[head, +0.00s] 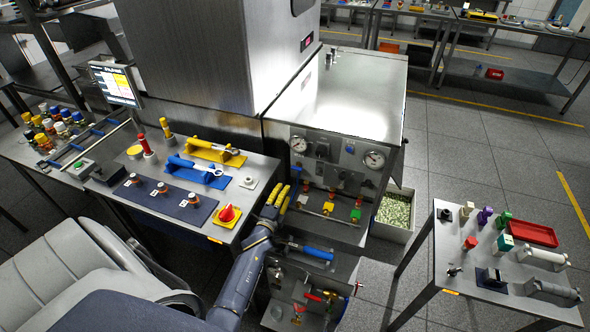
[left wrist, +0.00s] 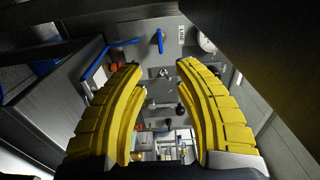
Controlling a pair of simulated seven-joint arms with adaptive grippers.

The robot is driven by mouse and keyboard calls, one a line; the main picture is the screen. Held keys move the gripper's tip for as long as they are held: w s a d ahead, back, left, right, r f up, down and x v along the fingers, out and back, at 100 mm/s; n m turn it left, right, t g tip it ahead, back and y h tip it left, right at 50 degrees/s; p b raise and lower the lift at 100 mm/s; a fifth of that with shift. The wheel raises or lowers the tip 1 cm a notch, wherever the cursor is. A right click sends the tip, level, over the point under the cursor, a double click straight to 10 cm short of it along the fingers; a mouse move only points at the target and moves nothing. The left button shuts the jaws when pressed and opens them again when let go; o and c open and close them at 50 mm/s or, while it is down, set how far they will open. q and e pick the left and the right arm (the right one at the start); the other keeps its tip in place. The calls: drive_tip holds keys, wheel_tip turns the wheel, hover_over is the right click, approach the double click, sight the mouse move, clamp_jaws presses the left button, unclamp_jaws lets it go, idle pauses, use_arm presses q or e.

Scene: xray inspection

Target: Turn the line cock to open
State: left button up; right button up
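My left gripper (head: 279,196) has yellow fingers and is in front of the left side of the metal gauge panel (head: 345,150). In the left wrist view the left gripper (left wrist: 159,66) is open, with nothing held between the fingers. A small blue lever (left wrist: 160,41) on the panel stands upright beyond the fingertips, apart from them. A white label (left wrist: 181,34) is beside it; its text is too small to read surely, so I cannot confirm this is the line cock. A longer, bent blue handle (left wrist: 124,43) is to the left. My right gripper is not in view.
Two round gauges (head: 298,144) (head: 374,159) and red, orange and green valves (head: 355,214) are on the machine front. A cart with a red tray (head: 533,233) stands right, with open floor beyond.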

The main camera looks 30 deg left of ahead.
sight(297, 168)
use_arm(q)
drive_tip(key=x, duration=1.4)
drive_tip(key=shift+w, duration=0.15)
drive_tip(key=shift+o, duration=0.2)
clamp_jaws()
